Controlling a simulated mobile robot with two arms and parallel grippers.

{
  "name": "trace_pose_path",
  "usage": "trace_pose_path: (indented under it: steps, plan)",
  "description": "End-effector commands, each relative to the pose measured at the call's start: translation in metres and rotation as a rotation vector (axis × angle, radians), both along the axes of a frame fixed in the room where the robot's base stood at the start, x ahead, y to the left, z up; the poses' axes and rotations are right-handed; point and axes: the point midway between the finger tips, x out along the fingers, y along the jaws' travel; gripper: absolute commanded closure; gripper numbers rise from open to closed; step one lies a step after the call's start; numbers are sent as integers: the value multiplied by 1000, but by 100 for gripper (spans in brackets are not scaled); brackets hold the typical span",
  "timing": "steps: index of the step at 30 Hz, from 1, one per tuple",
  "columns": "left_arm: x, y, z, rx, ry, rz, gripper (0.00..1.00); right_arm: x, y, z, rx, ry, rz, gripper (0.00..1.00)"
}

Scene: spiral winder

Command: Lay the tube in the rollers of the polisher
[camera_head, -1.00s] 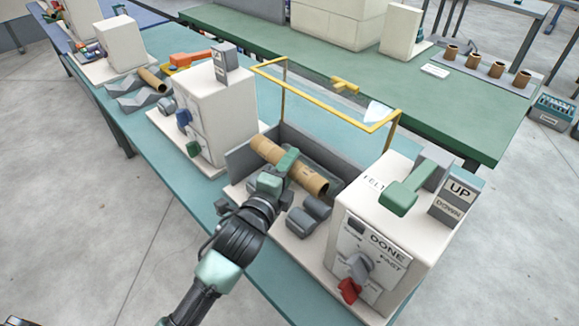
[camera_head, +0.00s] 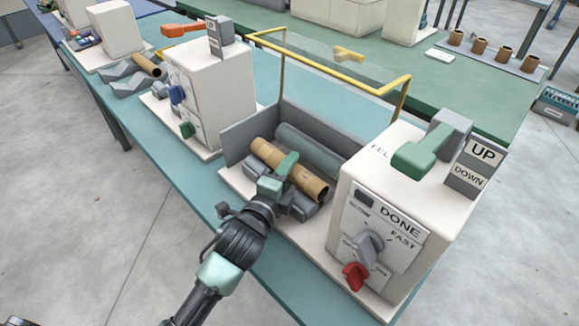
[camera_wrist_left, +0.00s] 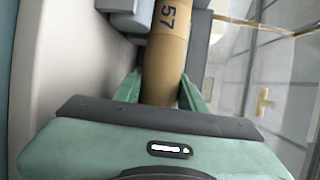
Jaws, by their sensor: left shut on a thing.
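A brown cardboard tube (camera_head: 311,184) lies across the polisher's roller bay. My left gripper (camera_head: 279,176) is shut around the tube near its middle. In the left wrist view the tube (camera_wrist_left: 166,55) stands between the two green fingers, with the number 57 printed on it. The polisher (camera_head: 380,215) is a white machine with a DONE panel. A dark grey roller (camera_head: 312,150) lies behind the tube, and grey blocks (camera_head: 302,207) are in front of it. Whether the tube touches the rollers is hard to tell. My right gripper is not in view.
The yellow-framed clear guard (camera_head: 335,66) stands raised behind the bay. A green lever (camera_head: 420,150) sits on top of the polisher, by an UP/DOWN sign (camera_head: 470,165). Another white machine (camera_head: 207,85) is to the left. Grey V-shaped cradles (camera_head: 125,78) lie farther back.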

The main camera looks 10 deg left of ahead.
Motion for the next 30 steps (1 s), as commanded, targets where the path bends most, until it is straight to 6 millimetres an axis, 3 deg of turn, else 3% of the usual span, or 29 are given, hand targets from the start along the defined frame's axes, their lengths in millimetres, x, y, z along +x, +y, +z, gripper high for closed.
trace_pose_path:
  steps: [3,4,6,17,30]
  plan:
    - [0,0,0,0,0,0,100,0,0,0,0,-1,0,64]
    - [0,0,0,0,0,0,52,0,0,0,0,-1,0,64]
    - [0,0,0,0,0,0,35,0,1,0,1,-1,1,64]
    - [-3,1,0,0,1,0,35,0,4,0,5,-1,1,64]
    - [-68,13,7,0,2,0,35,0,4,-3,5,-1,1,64]
